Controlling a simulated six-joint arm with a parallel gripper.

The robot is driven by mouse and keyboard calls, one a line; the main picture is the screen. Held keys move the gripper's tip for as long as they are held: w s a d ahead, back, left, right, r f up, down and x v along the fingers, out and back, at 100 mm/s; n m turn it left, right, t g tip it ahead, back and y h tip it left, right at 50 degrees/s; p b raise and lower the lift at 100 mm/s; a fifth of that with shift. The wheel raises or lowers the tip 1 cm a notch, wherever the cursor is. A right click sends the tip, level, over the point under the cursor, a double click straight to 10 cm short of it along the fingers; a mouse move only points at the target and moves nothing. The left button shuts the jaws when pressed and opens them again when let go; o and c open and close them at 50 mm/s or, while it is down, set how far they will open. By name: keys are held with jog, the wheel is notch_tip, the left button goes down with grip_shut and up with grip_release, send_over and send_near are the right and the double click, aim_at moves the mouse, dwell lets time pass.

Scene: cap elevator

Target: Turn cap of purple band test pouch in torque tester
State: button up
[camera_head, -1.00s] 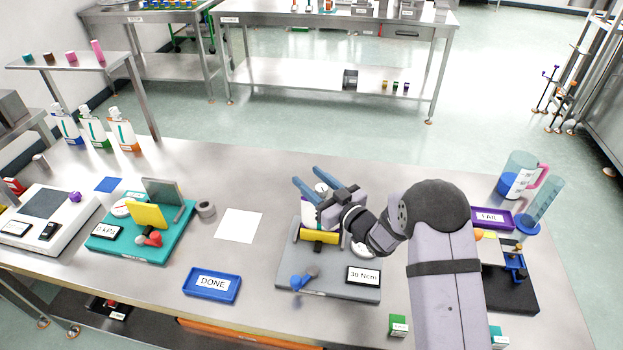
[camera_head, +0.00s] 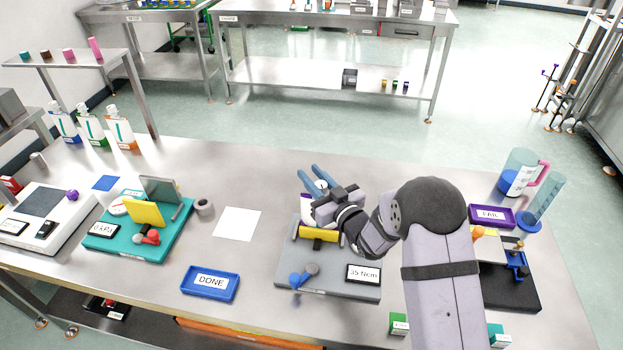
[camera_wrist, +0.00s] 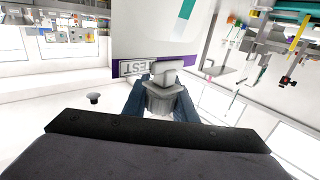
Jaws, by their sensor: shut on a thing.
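The torque tester (camera_head: 335,288) is a grey base with a yellow clamp piece (camera_head: 317,234), a blue lever (camera_head: 298,280) and a "35 Ncm" sign. The white test pouch (camera_head: 306,217) is in it, mostly hidden behind my gripper (camera_head: 310,172). In the wrist view, the pouch (camera_wrist: 160,35) shows its purple band (camera_wrist: 205,70) and a label ending in "EST". The blue fingers of my gripper (camera_wrist: 160,95) are shut on the pale grey cap (camera_wrist: 165,78), one finger on each side. The exact finger contact is partly hidden.
A blue DONE tray (camera_head: 210,283) lies front left of the tester, and a purple FAIL tray (camera_head: 490,216) to its right. A teal fixture (camera_head: 120,240) and a white paper (camera_head: 237,224) are on the left.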

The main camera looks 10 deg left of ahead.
aim_at(322, 190)
jog(key=m+t+h+b, duration=0.1)
jog(key=m+h+b, duration=0.1)
jog(key=shift+w+d+f+t+h, duration=0.1)
jog(key=shift+d+f+t+h, duration=0.1)
jog(key=shift+t+h, duration=0.15)
jog(key=shift+w+d+r+m+t+h+b, duration=0.15)
jog(key=shift+d+m+t+h+b, duration=0.1)
jog(key=shift+m+t+h+b, duration=0.4)
jog(key=shift+w+d+m+t+h+b, duration=0.1)
jog(key=shift+d+m+t+h+b, duration=0.2)
jog(key=shift+m+h+b, duration=0.6)
jog(key=shift+h, duration=0.4)
jog(key=o, duration=1.1)
jog(key=shift+c, duration=0.2)
jog(key=shift+b+v, duration=0.95)
jog(key=shift+v, duration=2.7)
